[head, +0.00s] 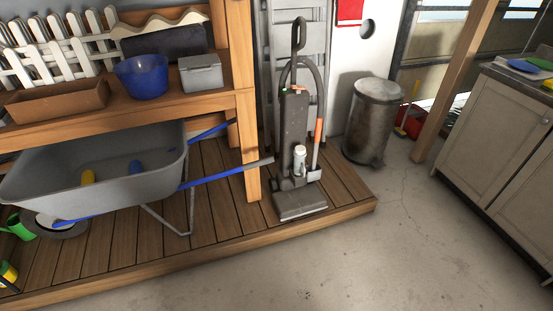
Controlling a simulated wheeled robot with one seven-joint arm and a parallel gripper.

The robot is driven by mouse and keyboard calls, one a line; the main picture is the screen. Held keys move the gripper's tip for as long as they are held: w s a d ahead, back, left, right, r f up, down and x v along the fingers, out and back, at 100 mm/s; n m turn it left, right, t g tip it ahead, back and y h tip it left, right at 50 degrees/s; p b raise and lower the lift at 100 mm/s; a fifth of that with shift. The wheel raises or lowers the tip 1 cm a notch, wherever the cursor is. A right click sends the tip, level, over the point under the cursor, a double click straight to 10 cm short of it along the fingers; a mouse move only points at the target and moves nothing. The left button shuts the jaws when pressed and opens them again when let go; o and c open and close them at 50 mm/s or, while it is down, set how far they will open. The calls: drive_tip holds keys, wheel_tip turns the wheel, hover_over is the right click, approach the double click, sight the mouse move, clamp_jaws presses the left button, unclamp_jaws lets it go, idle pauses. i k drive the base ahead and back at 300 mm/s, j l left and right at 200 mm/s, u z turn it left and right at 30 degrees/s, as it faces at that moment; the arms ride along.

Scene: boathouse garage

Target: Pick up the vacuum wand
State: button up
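An upright vacuum cleaner (293,125) stands on the wooden deck, right of the workbench post, in the head view. It has a dark grey body, a looped handle and hose at the top, and a flat grey floor head. A thin grey wand with an orange upper part (318,131) stands upright along its right side. This looks like the vacuum wand, but I cannot be sure. A small whitish cylinder (299,160) sits at the front of the body. My gripper is not in view.
A wheelbarrow (95,170) is left of the vacuum, one blue handle reaching near it. A grey stepladder (283,40) stands behind. A metal bin (374,120) and cabinets (500,135) are to the right. The deck edge (215,246) steps down to clear concrete floor (370,255).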

sight(318, 128)
drive_tip(key=i+l+u, duration=0.8)
drive_tip(key=i+l, duration=0.3)
drive_tip(key=i+l+u, duration=0.1)
drive_tip(key=i+l, duration=0.15)
drive_tip(key=l, duration=0.15)
drive_tip(key=i+l, duration=0.25)
drive_tip(key=l, duration=0.15)
drive_tip(key=i+l+u, duration=0.1)
drive_tip(key=i+l, duration=0.45)
drive_tip(key=l, duration=0.25)
drive_tip(key=i+l+u, duration=0.1)
drive_tip(key=i+l, duration=0.15)
drive_tip(key=l, duration=0.15)
